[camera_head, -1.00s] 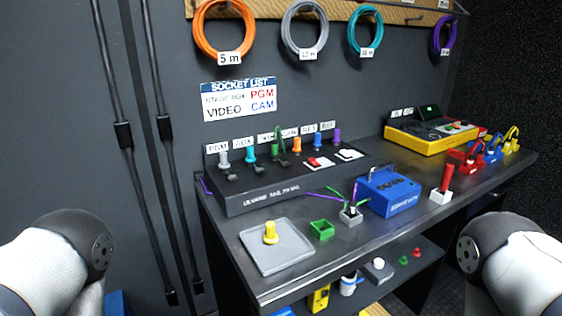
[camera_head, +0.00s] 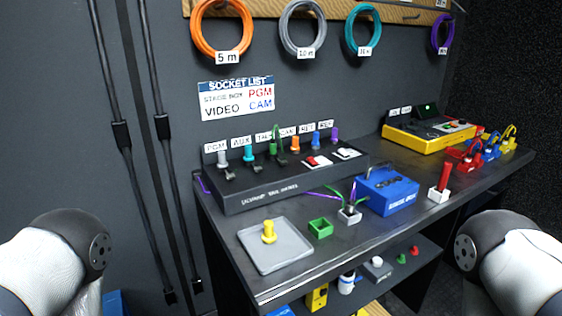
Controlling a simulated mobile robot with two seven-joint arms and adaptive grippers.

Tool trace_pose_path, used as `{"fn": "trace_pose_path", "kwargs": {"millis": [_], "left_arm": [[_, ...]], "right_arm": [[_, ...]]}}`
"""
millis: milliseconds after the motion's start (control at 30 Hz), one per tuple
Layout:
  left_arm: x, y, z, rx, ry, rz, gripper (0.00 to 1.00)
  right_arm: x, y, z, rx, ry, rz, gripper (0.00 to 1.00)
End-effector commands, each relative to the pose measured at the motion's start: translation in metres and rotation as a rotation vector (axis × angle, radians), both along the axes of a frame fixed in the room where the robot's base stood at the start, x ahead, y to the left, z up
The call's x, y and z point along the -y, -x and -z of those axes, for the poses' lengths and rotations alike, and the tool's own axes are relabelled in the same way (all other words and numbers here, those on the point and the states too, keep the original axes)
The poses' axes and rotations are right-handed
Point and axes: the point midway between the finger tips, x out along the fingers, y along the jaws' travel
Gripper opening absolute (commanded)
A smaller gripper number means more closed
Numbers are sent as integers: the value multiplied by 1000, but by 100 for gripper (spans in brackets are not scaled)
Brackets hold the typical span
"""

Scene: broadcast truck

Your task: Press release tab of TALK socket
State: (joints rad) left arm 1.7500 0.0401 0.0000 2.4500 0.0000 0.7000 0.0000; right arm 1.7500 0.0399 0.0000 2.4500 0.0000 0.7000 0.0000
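The black tail panel (camera_head: 262,197) stands at the back left of the dark bench. A row of sockets with coloured plugs and white labels runs along its top. The TALK label (camera_head: 265,136) is third from the left, partly covered by a green cable. The release tab is too small to make out; small dark parts show at the plug bases. My two arms show at the left and right lower edges, far from the panel; both grippers are out of view.
A grey tray (camera_head: 276,254) with a yellow plug, a green open box (camera_head: 320,228), a white block (camera_head: 350,215) with cables and a blue box (camera_head: 388,193) stand in front of the panel. A yellow console (camera_head: 428,138) is at the back right. Cable coils hang above.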

Motion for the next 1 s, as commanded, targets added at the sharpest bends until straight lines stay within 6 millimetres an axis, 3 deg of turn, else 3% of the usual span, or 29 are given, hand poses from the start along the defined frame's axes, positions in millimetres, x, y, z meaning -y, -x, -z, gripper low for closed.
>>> {"fn": "trace_pose_path", "kwargs": {"millis": [267, 467, 1000], "left_arm": [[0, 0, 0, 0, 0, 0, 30], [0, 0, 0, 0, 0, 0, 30], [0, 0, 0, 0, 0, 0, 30]], "right_arm": [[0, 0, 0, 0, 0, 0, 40], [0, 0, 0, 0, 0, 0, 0], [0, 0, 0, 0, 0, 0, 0]]}}
